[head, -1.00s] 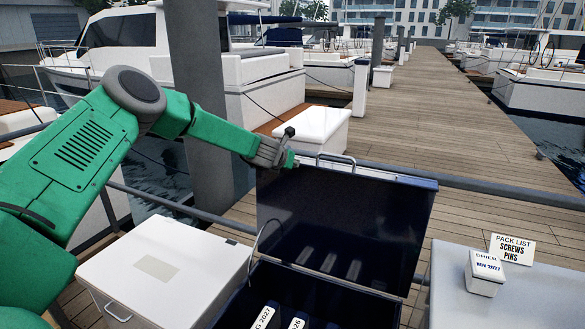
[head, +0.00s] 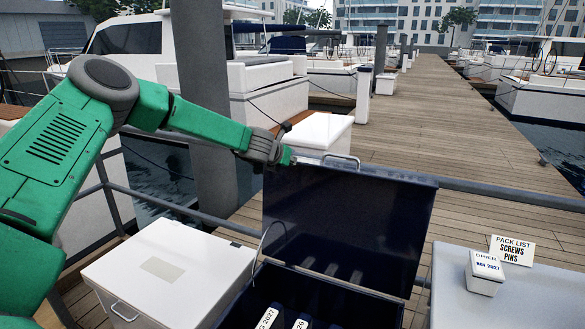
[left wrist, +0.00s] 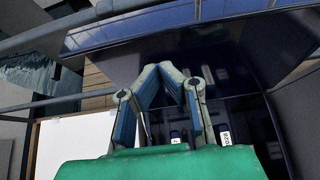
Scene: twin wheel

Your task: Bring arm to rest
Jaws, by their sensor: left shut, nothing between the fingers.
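My left arm comes in from the left in the head view. Its gripper (head: 286,157) is beside the upper left corner of the raised lid of a dark blue box (head: 345,228). In the left wrist view the gripper (left wrist: 170,68) has its fingertips together with nothing between them, in front of the dark blue lid (left wrist: 215,45). Labelled items (head: 268,318) lie inside the open box, partly cut off by the frame's lower edge. My right gripper is not in either view.
A closed white box (head: 165,272) stands left of the blue box. A metal railing (head: 510,194) runs behind, with a post (head: 205,110) and moored boats beyond.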

